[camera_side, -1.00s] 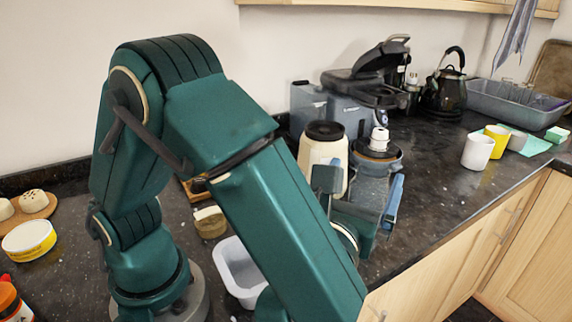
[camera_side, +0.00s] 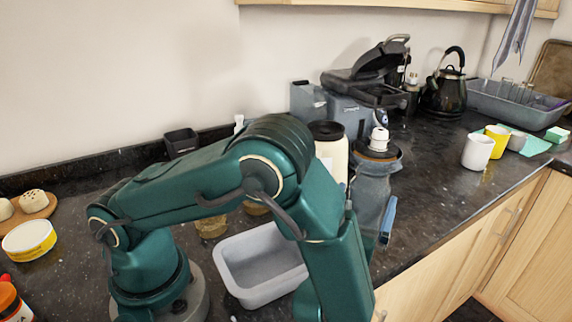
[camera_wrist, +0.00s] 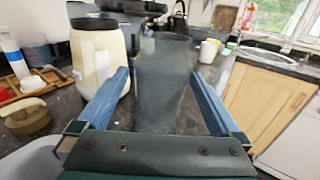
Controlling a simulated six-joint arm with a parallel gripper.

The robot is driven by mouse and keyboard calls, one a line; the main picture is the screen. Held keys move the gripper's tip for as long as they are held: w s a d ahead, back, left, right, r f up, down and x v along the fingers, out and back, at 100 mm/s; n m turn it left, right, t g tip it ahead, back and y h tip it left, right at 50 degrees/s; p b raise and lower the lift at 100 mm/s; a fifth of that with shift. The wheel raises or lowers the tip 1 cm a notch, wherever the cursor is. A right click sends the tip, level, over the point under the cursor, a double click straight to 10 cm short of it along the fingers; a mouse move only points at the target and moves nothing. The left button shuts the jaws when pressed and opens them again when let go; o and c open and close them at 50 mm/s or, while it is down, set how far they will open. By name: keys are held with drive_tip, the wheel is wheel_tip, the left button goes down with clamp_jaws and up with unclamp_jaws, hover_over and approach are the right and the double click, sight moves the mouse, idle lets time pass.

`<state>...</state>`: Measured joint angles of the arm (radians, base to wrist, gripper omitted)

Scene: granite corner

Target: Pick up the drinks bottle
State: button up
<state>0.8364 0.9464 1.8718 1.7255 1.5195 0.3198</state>
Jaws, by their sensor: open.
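The drinks bottle (camera_side: 374,190) stands upright on the dark counter, grey-blue and see-through with a white cap. In the wrist view the bottle (camera_wrist: 166,85) fills the space between the two blue fingers, its top out of clear sight. My gripper (camera_wrist: 160,78) is open, with a finger on each side of the bottle's outline; I cannot tell whether either touches it. In the side view my gripper (camera_side: 369,213) is low at the bottle, one blue finger showing to its right and the rest mostly behind my arm.
A cream jar with a black lid (camera_side: 328,140) stands close left of the bottle; it also shows in the wrist view (camera_wrist: 97,55). A grey tub (camera_side: 262,262) lies left of my forearm. A grey appliance (camera_side: 347,107) is behind. Cups (camera_side: 478,152) stand to the right.

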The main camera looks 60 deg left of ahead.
drive_tip(key=x, duration=0.5)
drive_tip(key=shift+w, duration=0.3)
drive_tip(key=shift+c, duration=0.3)
drive_tip(key=c, duration=1.1)
drive_tip(key=shift+r, duration=0.1)
